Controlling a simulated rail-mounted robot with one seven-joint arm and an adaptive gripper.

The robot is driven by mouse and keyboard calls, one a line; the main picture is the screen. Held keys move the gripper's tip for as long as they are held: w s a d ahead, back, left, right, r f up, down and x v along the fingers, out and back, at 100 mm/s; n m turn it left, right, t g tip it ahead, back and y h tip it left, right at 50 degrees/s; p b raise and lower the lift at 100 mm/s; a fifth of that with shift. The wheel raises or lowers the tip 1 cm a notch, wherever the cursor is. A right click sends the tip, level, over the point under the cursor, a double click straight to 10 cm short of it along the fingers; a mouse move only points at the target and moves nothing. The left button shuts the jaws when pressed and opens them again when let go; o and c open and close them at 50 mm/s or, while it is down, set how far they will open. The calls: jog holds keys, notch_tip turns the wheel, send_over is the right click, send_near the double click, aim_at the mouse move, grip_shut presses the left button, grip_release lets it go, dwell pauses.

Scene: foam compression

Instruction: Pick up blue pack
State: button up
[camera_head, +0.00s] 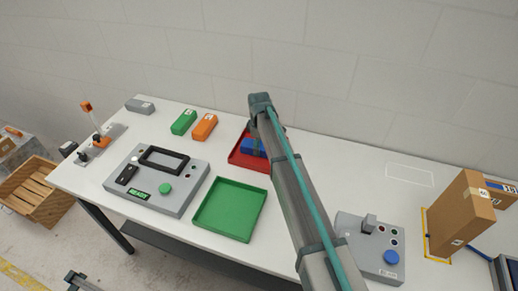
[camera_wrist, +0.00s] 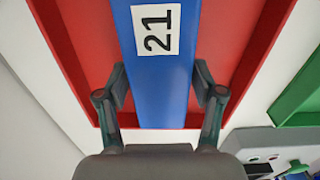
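The blue pack (camera_head: 252,147) lies in a red tray (camera_head: 240,160) at the back middle of the table, partly hidden by my arm. In the wrist view the blue pack (camera_wrist: 160,85) carries a white label reading 21 and runs lengthwise between red areas of the tray (camera_wrist: 85,45). My gripper (camera_wrist: 160,88) has its fingers apart, one at each side of the pack. Narrow gaps show between the fingers and the pack's sides; I cannot tell their height relative to it. In the head view my arm hides the gripper.
A green tray (camera_head: 230,208) is in front of the red tray. Green (camera_head: 184,122) and orange (camera_head: 205,126) packs lie to the left, with a grey console (camera_head: 160,180) before them. A grey box with a blue button (camera_head: 391,257) and a cardboard box (camera_head: 462,213) stand right.

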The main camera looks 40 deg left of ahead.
jog(key=c, duration=0.7)
jog(key=shift+r, duration=0.15)
